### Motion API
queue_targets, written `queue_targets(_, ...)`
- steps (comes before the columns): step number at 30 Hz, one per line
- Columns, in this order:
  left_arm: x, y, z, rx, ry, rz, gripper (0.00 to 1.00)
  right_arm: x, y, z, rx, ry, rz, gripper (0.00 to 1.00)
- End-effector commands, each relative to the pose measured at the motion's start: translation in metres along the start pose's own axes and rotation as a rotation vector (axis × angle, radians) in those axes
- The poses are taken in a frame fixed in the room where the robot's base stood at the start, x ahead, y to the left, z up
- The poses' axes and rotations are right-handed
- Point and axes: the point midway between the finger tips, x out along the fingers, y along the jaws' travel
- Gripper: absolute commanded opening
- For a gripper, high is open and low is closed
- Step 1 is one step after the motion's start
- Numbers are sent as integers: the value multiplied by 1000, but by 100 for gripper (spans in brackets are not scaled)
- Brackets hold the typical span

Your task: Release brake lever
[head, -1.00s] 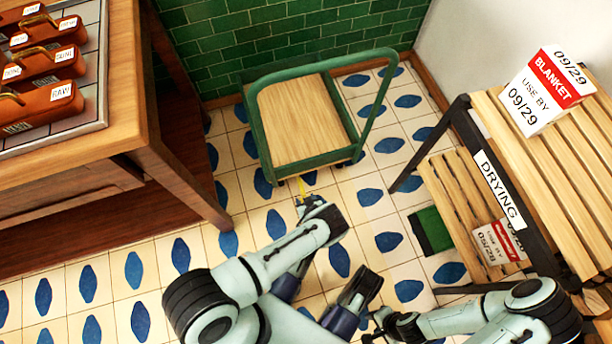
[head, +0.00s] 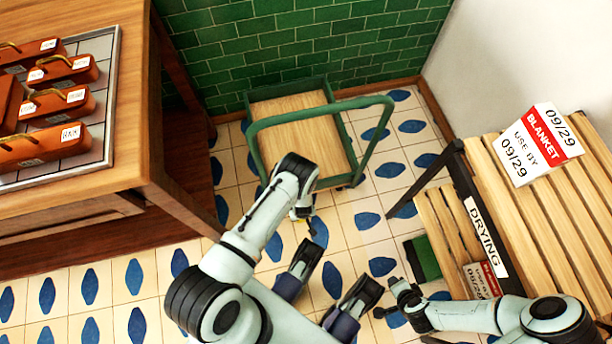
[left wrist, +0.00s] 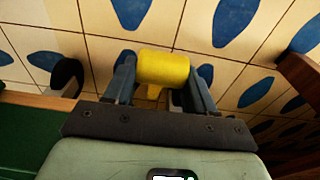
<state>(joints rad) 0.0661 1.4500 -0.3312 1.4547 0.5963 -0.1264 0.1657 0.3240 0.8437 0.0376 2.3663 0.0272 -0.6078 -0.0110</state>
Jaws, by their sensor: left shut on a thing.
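The cart (head: 305,119) has a wooden deck and a green frame with a tall push handle, and stands on the tiled floor by the green wall. The brake lever, a yellow rounded bar (left wrist: 163,67), shows in the left wrist view between the fingers of my left gripper (head: 303,212). That gripper is shut on it, low at the cart's near edge. In the head view my left forearm hides the lever and part of that edge. The cart's green side (left wrist: 28,140) and a dark wheel (left wrist: 67,75) also show in the left wrist view. My right gripper (head: 386,305) is low at the right, away from the cart; its jaws are unclear.
A wooden table (head: 130,150) with a tray of several labelled red-brown boxes stands at the left. A green block (head: 424,258) lies by the rack. Tiled floor is open between them.

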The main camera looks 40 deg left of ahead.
Motion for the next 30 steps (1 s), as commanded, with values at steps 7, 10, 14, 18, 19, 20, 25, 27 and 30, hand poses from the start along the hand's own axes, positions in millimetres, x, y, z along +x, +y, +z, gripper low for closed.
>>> queue_targets(7, -6, -7, 0, -1, -92, 3, 0, 3, 2, 3, 2, -9, 4, 43)
queue_targets(10, -7, -8, 0, 1, -110, 3, 0, 4, 4, 5, 3, -14, 6, 43)
queue_targets(14, -8, -9, 0, 1, -123, 2, 0, 4, 4, 6, 4, -17, 7, 43)
queue_targets(18, -8, -9, 0, 1, -125, 2, 0, 4, 4, 6, 4, -18, 7, 43)
queue_targets(19, -8, -9, 0, 1, -125, 2, 0, 4, 4, 6, 4, -18, 8, 43)
queue_targets(20, -8, -9, 0, 0, -124, 2, 0, 4, 4, 6, 4, -18, 8, 43)
queue_targets(25, -8, -9, 0, 0, -124, 2, 62, 4, 4, 6, 4, -18, 8, 43)
queue_targets(27, -8, -9, 0, 0, -124, 2, 77, 4, 4, 6, 4, -18, 7, 43)
queue_targets(30, -8, -9, 0, 0, -124, 1, 77, 4, 4, 6, 4, -18, 7, 43)
